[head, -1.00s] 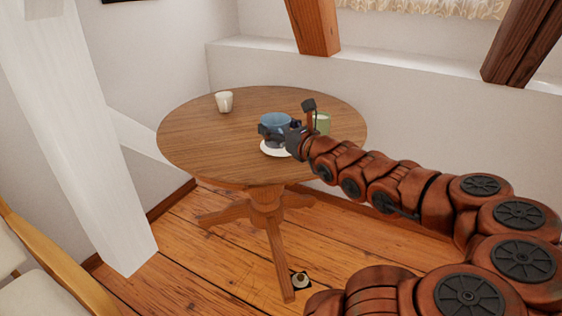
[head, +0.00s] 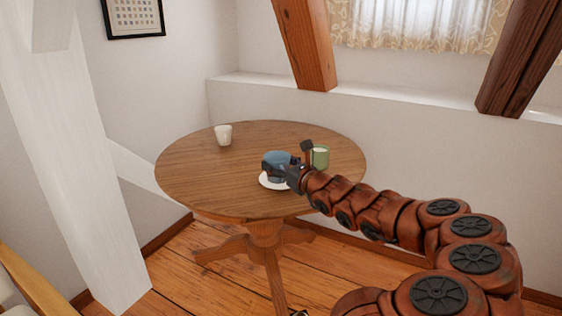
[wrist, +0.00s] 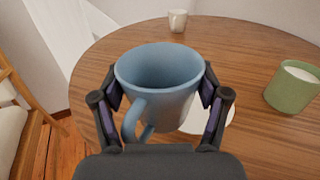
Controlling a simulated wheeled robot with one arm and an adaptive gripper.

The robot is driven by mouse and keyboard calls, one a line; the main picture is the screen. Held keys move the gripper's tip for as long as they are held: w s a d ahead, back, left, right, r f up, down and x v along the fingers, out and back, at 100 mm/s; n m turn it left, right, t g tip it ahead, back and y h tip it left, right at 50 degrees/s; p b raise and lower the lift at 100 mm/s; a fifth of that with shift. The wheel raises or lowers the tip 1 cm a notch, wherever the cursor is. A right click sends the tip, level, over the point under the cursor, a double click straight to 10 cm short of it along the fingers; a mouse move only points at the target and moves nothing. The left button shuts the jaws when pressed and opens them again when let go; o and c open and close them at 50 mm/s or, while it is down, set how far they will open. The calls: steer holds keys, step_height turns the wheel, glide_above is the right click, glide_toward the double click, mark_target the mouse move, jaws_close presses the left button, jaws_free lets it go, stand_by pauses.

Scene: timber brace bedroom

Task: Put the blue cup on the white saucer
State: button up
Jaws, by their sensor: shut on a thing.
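The blue cup (head: 279,157) is upright, held between the two fingers of my gripper (wrist: 160,82). The cup also shows large in the wrist view (wrist: 158,93), with its handle toward me. The white saucer (head: 267,182) lies on the round table directly under the cup. Its edge shows past the cup's lower right in the wrist view (wrist: 224,122). The cup looks over the saucer and very close to it. I cannot tell whether its base touches, since the gripper and cup hide that spot.
A green mug (head: 320,157) with pale contents stands just right of my gripper. A white cup (head: 223,134) stands at the back left of the wooden table (head: 205,180). The table's left and front are clear. A white post (head: 75,170) rises at left.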

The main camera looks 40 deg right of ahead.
steer(key=shift+w+d+f, duration=0.15)
steer(key=shift+w+d, duration=0.8)
steer(key=shift+d, duration=0.15)
steer(key=shift+w+d+f, duration=0.2)
steer(key=shift+w+d, duration=0.75)
steer(key=shift+d, duration=0.15)
steer(key=shift+w+d+f, duration=0.15)
steer(key=shift+w+d, duration=0.8)
steer(key=shift+d, duration=0.15)
steer(key=shift+f+b, duration=0.5)
steer(key=shift+f, duration=1.2)
steer(key=shift+f, duration=0.15)
steer(key=o, duration=1.3)
steer(key=shift+s+r, duration=0.15)
steer(key=shift+r, duration=0.05)
steer(key=s, duration=0.6)
steer(key=s+a+p, duration=0.1)
steer(key=s, duration=0.2)
steer(key=shift+s+a, duration=0.25)
steer(key=shift+s, duration=1.05)
